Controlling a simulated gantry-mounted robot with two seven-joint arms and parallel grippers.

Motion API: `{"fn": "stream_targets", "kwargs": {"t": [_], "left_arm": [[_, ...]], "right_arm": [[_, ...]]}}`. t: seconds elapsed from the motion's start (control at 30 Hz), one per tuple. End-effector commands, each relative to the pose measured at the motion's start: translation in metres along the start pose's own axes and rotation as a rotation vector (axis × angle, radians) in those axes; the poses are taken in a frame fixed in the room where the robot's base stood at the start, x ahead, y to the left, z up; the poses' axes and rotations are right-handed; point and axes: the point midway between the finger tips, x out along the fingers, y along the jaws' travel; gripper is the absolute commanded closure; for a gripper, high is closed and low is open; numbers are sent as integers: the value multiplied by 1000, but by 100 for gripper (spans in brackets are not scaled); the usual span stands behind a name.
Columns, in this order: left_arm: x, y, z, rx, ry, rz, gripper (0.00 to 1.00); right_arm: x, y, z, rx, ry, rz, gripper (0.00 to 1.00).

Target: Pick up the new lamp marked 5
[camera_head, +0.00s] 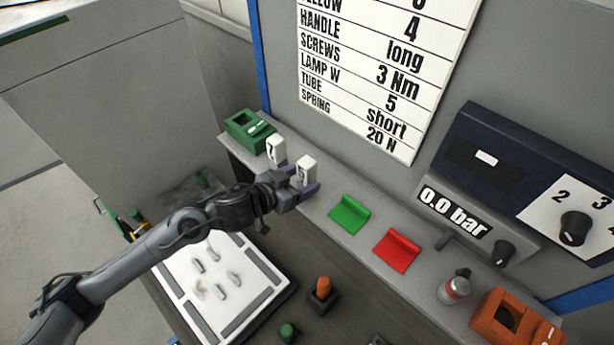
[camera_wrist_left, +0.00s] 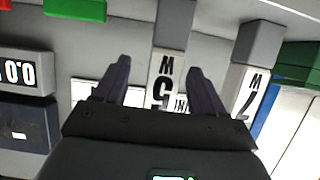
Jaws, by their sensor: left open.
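The white lamp marked 5 (camera_head: 307,169) stands upright on the grey ledge. In the left wrist view this lamp (camera_wrist_left: 166,78) appears upside down, with a W and a 5 on its face. My left gripper (camera_head: 301,187) is open at the lamp, and in the wrist view its two dark fingers (camera_wrist_left: 159,68) lie on either side of it, with gaps visible. The lower part of the lamp is hidden behind the gripper in the head view. My right gripper is not in view.
A similar white block marked 7 (camera_head: 276,150) stands close by on the left, near a green box (camera_head: 248,130). A green holder (camera_head: 349,214) and a red holder (camera_head: 397,250) sit to the right on the ledge (camera_head: 325,206). The wall rises behind.

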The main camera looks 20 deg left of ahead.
Motion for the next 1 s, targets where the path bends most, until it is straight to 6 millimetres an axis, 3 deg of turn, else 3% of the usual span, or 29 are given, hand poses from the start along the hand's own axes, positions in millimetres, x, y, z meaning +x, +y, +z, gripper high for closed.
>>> {"fn": "stream_targets", "kwargs": {"t": [0.4,0.73,0.77,1.0], "left_arm": [[45,-5,-4,-2,0,0,30],[51,-5,-3,-1,0,-1,30],[51,-5,-3,-1,0,-1,31],[51,-5,-3,-1,0,-1,68]], "right_arm": [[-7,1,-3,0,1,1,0],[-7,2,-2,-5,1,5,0],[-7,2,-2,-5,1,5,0],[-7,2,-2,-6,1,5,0]]}}
